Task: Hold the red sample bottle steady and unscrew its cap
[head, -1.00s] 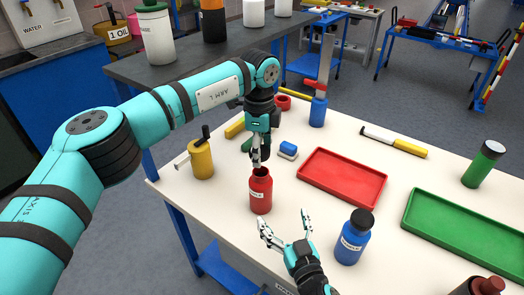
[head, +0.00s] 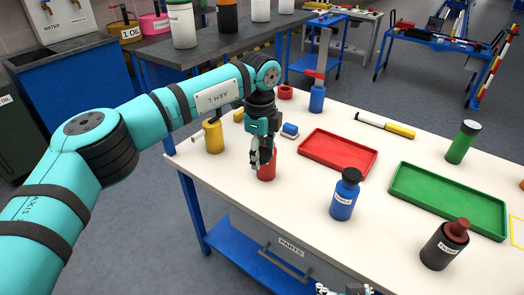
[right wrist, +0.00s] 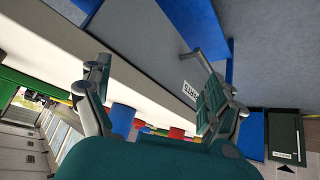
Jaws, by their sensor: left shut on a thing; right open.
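The red sample bottle (head: 266,172) stands upright on the white table in the head view, near its front left part. My left gripper (head: 262,155) reaches down over it from above and is shut on it. The fingers cover the upper part of the bottle, so I cannot see its cap or neck. My right gripper (head: 343,290) shows only at the bottom edge of the head view, well apart from the bottle. In the right wrist view its two fingers (right wrist: 150,75) are spread with nothing between them.
A blue bottle (head: 344,194) and a dark bottle (head: 444,245) stand to the right. A yellow container (head: 214,135) is left of the gripper. The table's front edge is close.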

